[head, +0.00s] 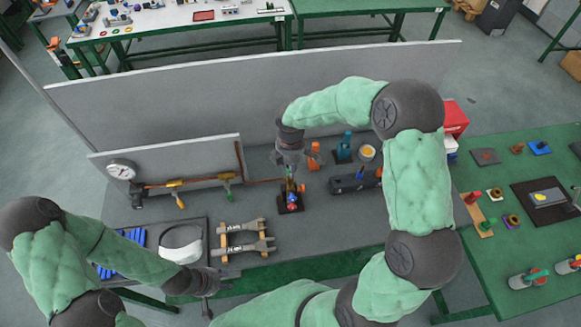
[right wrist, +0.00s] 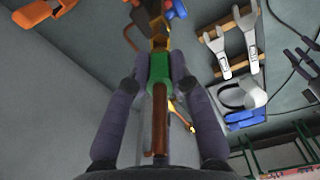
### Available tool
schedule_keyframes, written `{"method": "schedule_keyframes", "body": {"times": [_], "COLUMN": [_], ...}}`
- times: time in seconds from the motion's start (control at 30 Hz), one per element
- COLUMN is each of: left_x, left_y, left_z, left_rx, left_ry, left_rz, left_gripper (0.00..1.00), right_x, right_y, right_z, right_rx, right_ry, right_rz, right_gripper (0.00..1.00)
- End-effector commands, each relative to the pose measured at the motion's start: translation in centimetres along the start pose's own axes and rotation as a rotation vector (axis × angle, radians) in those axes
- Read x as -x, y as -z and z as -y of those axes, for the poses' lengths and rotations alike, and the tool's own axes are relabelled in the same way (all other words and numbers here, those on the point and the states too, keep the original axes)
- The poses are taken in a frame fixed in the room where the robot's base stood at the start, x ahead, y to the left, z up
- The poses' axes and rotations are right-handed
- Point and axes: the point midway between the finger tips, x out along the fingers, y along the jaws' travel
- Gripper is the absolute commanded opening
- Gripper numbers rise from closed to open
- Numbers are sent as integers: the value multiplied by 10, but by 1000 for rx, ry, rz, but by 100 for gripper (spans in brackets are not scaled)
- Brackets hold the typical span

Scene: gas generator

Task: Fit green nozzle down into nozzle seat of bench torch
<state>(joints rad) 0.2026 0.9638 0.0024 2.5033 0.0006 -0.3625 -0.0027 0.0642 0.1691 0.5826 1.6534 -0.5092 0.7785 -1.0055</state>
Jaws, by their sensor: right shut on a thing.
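My right gripper (head: 289,166) points down over the bench torch (head: 291,204), which stands on a dark base on the grey bench. In the right wrist view its fingers (right wrist: 159,78) are shut on the green nozzle (right wrist: 159,68), which has a copper-brown tube running back between them. The nozzle's far end lines up with the brass nozzle seat (right wrist: 158,42) of the torch. They look touching or nearly so; I cannot tell whether the nozzle is inside the seat. My left gripper (head: 212,283) is at the bench's front edge, away from the torch; its jaw opening is unclear.
Two wrenches on a wooden rack (head: 243,238) lie left of the torch. A gauge panel (head: 170,165) with brass valves stands behind them. A dark cylinder (head: 352,183) lies to the right, with a blue bottle (head: 345,145) and an orange item (head: 314,156) behind.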

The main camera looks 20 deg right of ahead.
Motion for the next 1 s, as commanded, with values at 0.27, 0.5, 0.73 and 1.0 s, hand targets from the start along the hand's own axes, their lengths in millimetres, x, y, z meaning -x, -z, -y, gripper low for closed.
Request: {"method": "schedule_keyframes", "body": {"times": [0.27,0.5,0.73,1.0], "left_x": [0,0,-4,-7], "left_y": [0,0,0,0], "left_z": [0,0,1,3], "left_rx": [0,0,0,0], "left_ry": [0,0,0,0], "left_rz": [0,0,0,0], "left_gripper": [40,40,40,40], "right_x": [0,-1,-6,-12], "right_y": [0,0,0,0], "right_z": [0,0,0,0], "right_rx": [0,0,0,0], "right_ry": [0,0,0,0], "right_rz": [0,0,0,0], "right_gripper": [0,0,0,0]}}
